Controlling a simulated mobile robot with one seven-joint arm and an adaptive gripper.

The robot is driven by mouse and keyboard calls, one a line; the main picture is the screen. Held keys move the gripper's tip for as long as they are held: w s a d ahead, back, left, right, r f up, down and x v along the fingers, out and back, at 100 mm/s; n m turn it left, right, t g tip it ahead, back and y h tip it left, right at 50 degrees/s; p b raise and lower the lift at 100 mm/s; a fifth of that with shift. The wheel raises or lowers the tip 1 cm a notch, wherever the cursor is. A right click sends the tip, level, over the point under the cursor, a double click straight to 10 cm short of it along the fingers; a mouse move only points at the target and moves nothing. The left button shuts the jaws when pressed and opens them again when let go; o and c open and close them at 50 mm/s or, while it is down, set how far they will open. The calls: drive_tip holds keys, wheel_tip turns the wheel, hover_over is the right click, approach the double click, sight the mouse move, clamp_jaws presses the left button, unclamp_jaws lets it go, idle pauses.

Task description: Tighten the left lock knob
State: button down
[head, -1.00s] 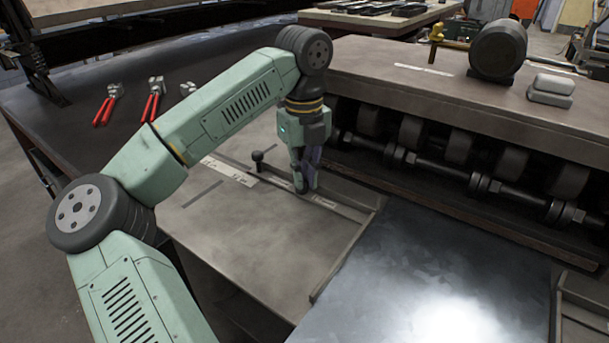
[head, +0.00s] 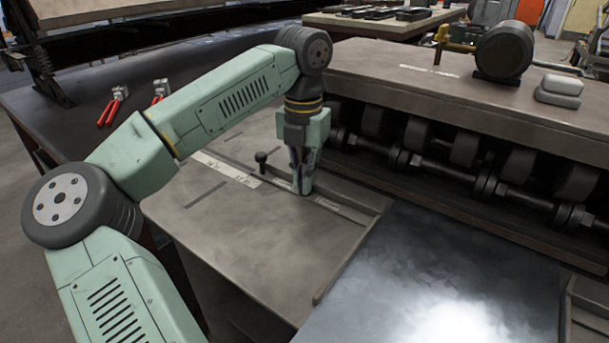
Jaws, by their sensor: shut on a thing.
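My gripper (head: 303,187) points straight down over the slotted guide strip on the feed table. Its fingers are shut low at the strip, around the left lock knob, which they hide almost wholly. How far the knob is turned cannot be seen. A second black knob (head: 261,158) stands upright on a short stem to the left of my gripper, apart from it.
A shiny metal sheet (head: 420,270) lies right of a raised side rail (head: 345,262). The roller machine (head: 470,165) stands just behind my gripper. The feed table's front (head: 250,240) is clear.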

drive_tip(key=shift+a+m, duration=0.1)
drive_tip(key=shift+m, duration=1.1)
drive_tip(key=c, duration=2)
unclamp_jaws()
wheel_tip(320, 180, up, 12)
